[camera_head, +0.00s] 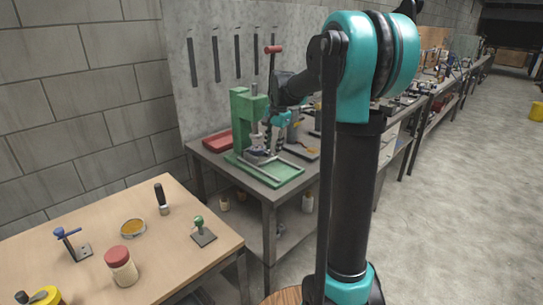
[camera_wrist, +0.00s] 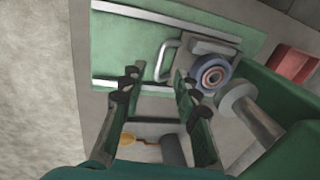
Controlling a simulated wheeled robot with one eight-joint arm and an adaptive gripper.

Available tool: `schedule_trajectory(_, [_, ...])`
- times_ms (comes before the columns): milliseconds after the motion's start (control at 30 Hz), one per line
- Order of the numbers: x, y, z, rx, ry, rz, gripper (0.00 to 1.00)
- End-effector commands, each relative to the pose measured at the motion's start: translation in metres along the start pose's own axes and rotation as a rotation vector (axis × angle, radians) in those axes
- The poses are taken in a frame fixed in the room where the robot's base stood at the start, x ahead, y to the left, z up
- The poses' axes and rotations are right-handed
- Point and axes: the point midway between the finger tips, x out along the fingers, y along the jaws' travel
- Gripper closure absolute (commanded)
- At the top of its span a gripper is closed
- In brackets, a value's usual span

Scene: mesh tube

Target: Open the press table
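The green press (camera_head: 240,112) stands on the grey workbench at the centre left, with a red-knobbed lever (camera_head: 273,50) upright. Its green base (camera_head: 285,178) carries light metal rails. In the wrist view, the grey press table (camera_wrist: 196,50) lies between the rails (camera_wrist: 150,12), with a U-shaped metal handle (camera_wrist: 166,58) on its left side. A blue-ringed bearing (camera_wrist: 212,77) sits on or above the table. My gripper (camera_wrist: 155,82) is open, fingers pointing at the handle, which appears between the fingertips, nearer the right one. I cannot tell whether they touch. In the head view, my gripper (camera_head: 272,138) is over the press base.
A red tray (camera_head: 218,141) lies left of the press. In the wrist view, a grey press cylinder (camera_wrist: 240,105) is close right of my fingers. A wooden table (camera_head: 165,245) with a red-lidded jar (camera_head: 121,265) and small tools stands at front left. The floor (camera_head: 450,210) at right is clear.

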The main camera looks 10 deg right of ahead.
Motion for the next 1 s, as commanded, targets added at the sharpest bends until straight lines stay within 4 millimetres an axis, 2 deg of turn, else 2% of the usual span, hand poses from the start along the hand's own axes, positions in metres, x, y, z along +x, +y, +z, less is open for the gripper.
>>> schedule_trajectory(100, [0.02,0.0,0.0,0.0,0.0,0.0,0.69])
schedule_trajectory(300, [0.038,0.0,0.0,0.0,0.0,0.0,0.69])
schedule_trajectory(667, [0.042,0.0,0.0,0.0,0.0,0.0,0.69])
schedule_trajectory(900, [0.042,0.0,0.0,0.0,0.0,0.0,0.99])
schedule_trajectory(1000, [0.042,0.0,0.0,0.0,0.0,0.0,1.0])
